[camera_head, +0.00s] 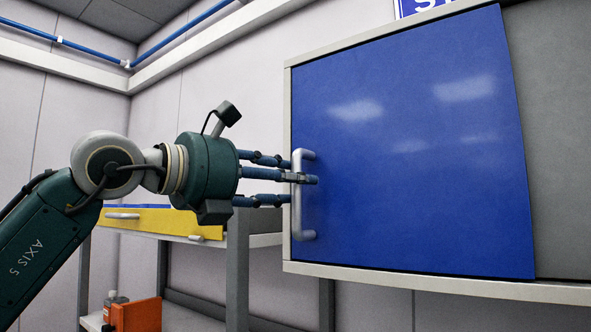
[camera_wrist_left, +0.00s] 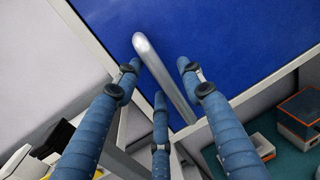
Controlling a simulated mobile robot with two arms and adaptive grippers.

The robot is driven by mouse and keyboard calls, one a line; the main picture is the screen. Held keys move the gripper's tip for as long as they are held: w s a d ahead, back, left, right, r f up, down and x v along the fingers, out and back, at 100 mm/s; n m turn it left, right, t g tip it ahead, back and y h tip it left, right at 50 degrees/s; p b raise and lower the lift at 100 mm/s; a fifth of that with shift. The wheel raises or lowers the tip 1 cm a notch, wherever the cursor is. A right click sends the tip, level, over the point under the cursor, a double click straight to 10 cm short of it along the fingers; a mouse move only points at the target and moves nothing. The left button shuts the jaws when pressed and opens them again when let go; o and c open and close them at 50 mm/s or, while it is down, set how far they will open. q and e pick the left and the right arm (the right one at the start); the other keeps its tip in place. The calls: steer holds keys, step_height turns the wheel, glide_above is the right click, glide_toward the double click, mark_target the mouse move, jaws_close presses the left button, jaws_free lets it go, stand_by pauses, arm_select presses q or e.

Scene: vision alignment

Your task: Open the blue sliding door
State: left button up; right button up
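The blue sliding door (camera_head: 420,150) covers the left part of a light-framed wall cabinet, its left edge close to the frame. It fills the top of the left wrist view (camera_wrist_left: 220,40). A silver upright bar handle (camera_head: 297,222) is on its left side and crosses the middle of the left wrist view (camera_wrist_left: 165,77). My left gripper (camera_head: 300,178) has three blue fingers reaching to the handle. In the left wrist view, its fingers (camera_wrist_left: 158,88) are spread on both sides of the bar with visible gaps. Whether any finger touches it is unclear.
A grey panel (camera_head: 557,120) fills the cabinet right of the door. Below and left, a workbench has a yellow drawer front (camera_head: 160,222). An orange object (camera_head: 136,315) sits on a lower shelf. Boxes on a teal surface (camera_wrist_left: 300,113) show at the wrist view's right.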

arm_select(q)
steer(key=shift+x, duration=0.8)
steer(key=shift+a, duration=0.1)
jaws_close()
